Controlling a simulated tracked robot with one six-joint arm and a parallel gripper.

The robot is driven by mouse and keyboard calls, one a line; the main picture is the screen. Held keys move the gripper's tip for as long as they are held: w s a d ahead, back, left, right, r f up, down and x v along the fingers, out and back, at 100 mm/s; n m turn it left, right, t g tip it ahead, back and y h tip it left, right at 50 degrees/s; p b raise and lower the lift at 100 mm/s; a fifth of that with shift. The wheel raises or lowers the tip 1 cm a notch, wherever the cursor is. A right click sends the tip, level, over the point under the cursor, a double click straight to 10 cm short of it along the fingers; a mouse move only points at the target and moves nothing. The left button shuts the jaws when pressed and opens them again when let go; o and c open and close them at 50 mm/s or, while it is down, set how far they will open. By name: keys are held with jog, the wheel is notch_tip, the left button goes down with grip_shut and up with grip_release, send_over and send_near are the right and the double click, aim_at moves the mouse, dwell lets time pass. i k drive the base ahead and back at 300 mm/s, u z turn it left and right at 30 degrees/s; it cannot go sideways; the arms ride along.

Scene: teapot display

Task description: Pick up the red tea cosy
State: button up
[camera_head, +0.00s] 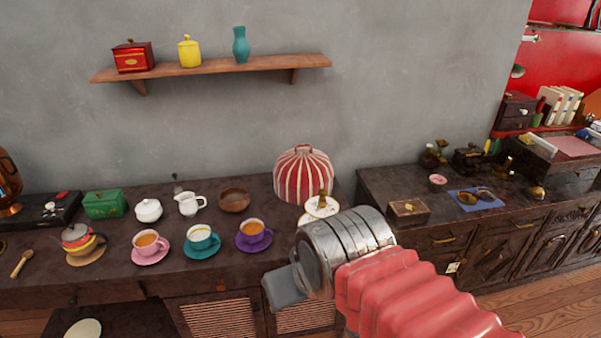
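The red tea cosy (303,172) has white stripes and a small loop on top. It stands upright at the right end of the dark counter, near the wall. My gripper (283,288) is in front of the counter, nearer the camera, and below the cosy in the picture. It is clearly apart from the cosy. My red-sleeved arm comes in from the lower right. The gripper's fingers show only as a grey block, so I cannot see whether they are open or shut. A white item with a brown knob (321,205) stands in front of the cosy and is partly hidden by my arm.
Three cups on saucers, pink (149,246), teal (201,241) and purple (254,235), line the dark counter (110,276). A brown bowl (234,200) is left of the cosy. A shelf (220,69) hangs above. A second cabinet (450,237) stands right, across a gap.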

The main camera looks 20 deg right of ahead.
aim_at(299, 174)
jog(key=z, duration=0.05)
jog(key=i, duration=1)
jog(key=u, duration=0.05)
